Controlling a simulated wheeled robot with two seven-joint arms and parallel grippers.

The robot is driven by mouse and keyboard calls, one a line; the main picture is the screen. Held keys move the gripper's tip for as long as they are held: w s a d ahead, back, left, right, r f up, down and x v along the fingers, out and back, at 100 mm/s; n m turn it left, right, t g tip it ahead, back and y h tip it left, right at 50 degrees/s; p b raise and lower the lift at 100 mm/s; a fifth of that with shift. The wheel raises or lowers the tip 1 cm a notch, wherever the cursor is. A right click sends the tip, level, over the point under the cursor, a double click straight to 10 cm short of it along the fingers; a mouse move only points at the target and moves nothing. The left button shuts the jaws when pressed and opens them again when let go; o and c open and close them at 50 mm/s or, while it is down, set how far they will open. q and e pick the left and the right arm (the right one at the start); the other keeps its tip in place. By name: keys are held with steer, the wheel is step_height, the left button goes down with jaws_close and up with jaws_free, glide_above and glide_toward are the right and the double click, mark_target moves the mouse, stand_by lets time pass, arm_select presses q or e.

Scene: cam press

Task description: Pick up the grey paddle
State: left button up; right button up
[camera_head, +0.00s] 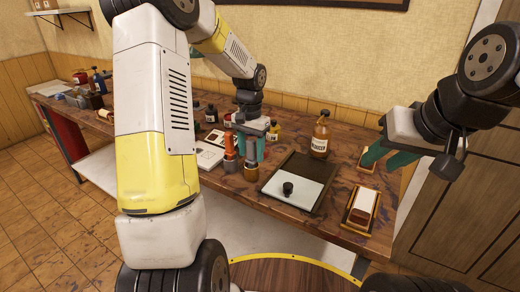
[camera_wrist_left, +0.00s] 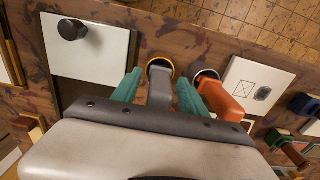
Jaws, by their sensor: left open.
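The grey paddle (camera_wrist_left: 160,86) stands upright in a round holder with a yellow rim in the left wrist view. My left gripper (camera_wrist_left: 158,90) is open, with one green finger on each side of the paddle. Whether the fingers touch it I cannot tell. In the head view my left gripper (camera_head: 250,148) is low over the workbench, and its fingers partly hide the paddle. An orange-handled tool (camera_wrist_left: 222,100) stands in a second holder close beside the right-hand finger. My right gripper (camera_head: 388,152) hangs over the bench's right end; its finger gap is unclear.
A white plate with a black knob (camera_head: 288,188) lies on a dark board right of the holders. An amber bottle (camera_head: 321,135) stands behind it. A wooden block with a white top (camera_head: 362,208) is near the right edge. A white card (camera_wrist_left: 258,85) lies beyond the orange tool.

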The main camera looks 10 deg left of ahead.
arm_select(q)
steer(key=shift+c, duration=0.4)
jaws_close()
step_height(320, 180, up, 10)
steer(key=shift+f, duration=0.1)
stand_by(0.3)
